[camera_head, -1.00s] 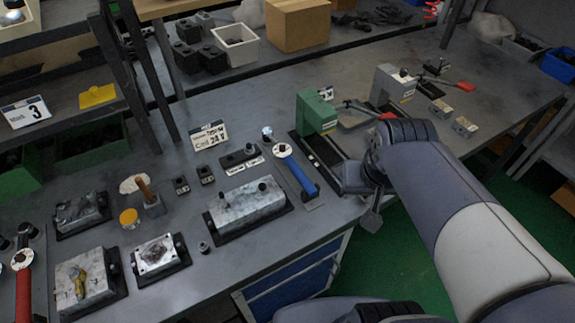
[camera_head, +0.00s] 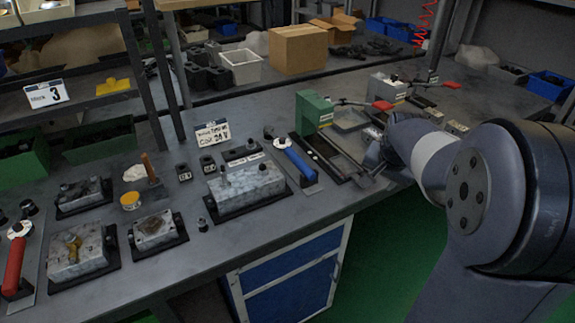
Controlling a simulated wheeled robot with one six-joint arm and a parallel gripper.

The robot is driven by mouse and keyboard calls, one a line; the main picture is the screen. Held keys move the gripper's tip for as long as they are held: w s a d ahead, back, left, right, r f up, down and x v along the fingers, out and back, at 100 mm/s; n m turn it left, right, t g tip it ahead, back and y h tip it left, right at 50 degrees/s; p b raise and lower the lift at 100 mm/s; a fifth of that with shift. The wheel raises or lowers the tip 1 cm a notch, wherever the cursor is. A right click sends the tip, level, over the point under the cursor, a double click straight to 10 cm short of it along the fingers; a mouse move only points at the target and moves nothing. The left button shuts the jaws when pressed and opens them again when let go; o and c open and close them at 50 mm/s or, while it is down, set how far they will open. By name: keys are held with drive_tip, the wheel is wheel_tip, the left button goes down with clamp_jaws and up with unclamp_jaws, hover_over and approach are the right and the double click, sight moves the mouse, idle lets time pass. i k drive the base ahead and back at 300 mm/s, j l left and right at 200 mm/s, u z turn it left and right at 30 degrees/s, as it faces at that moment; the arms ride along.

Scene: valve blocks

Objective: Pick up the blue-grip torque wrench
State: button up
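The blue-grip torque wrench (camera_head: 300,164) lies on a flat grey plate on the workbench, right of a large metal valve block. Its round white-and-dark head (camera_head: 283,143) points toward the back left and its blue handle points toward the front right. My gripper (camera_head: 373,158) is to the right of the wrench, beside the green fixture, and apart from the wrench. It is small, dark and partly hidden by my arm, so its opening cannot be made out.
A green clamp fixture (camera_head: 315,112) with a dark rail stands between the wrench and my arm. The large valve block (camera_head: 245,186) is close on the wrench's left. A red-grip wrench (camera_head: 14,265) lies at far left. The bench front edge drops to blue drawers (camera_head: 290,272).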

sight(268, 131)
drive_tip(key=k+u, duration=0.1)
drive_tip(key=u, duration=1.25)
drive_tip(key=l+u, duration=0.35)
drive_tip(key=l, duration=0.65)
drive_tip(key=l+u, duration=0.35)
drive_tip(key=l, duration=0.7)
drive_tip(key=k+l, duration=0.1)
drive_tip(key=l, duration=0.45)
